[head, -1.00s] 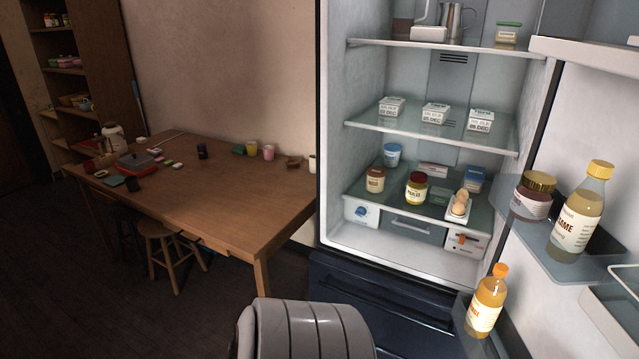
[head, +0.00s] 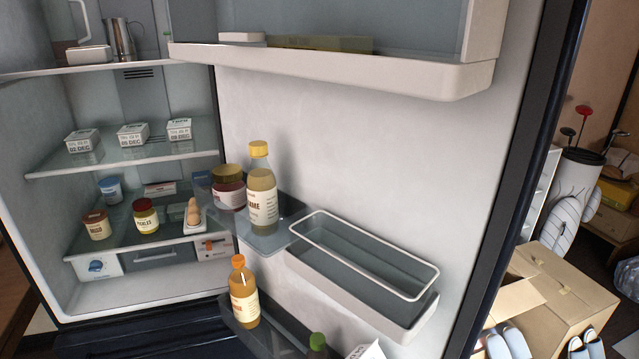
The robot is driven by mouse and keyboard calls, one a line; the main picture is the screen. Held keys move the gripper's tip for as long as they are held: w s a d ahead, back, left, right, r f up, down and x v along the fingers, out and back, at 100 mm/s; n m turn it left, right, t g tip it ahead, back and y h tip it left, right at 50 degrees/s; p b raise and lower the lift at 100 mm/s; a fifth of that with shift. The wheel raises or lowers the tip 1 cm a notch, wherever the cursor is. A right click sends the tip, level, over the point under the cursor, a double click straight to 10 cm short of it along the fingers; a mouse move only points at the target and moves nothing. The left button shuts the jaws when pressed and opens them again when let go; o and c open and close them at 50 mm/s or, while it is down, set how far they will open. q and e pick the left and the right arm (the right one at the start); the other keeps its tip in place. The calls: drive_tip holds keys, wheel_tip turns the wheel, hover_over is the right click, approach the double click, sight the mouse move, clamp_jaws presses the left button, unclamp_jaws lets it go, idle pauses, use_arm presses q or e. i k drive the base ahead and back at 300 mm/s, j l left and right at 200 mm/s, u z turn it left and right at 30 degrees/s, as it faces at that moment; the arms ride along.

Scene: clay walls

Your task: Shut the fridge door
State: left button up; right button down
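The fridge (head: 150,210) stands open at the left of the head view, its lit shelves showing. Its door (head: 480,180) is swung wide open, hinged next to the fridge's right side, and its inner face fills the middle of the view. Door shelves hold a sesame bottle (head: 262,195), a dark jar with a gold lid (head: 229,188) and an orange-capped bottle (head: 243,292). An empty white-rimmed door bin (head: 350,290) is beside them. The door's dark outer edge (head: 530,170) is at the right. Neither of my grippers shows.
Right of the door, an open cardboard box (head: 560,295) and pale slippers (head: 508,342) are on the floor. Fridge shelves hold several cartons, jars and eggs (head: 193,213).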

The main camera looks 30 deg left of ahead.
sight(441, 161)
drive_tip(key=i+l+u, duration=0.25)
drive_tip(key=u, duration=0.25)
drive_tip(key=i+l+u, duration=0.3)
drive_tip(key=l+u, duration=0.2)
drive_tip(key=i+l+u, duration=0.15)
drive_tip(key=l+u, duration=0.35)
drive_tip(key=i+l+u, duration=0.1)
drive_tip(key=l+u, duration=0.9)
drive_tip(key=k+l+u, duration=0.1)
drive_tip(key=l+u, duration=0.35)
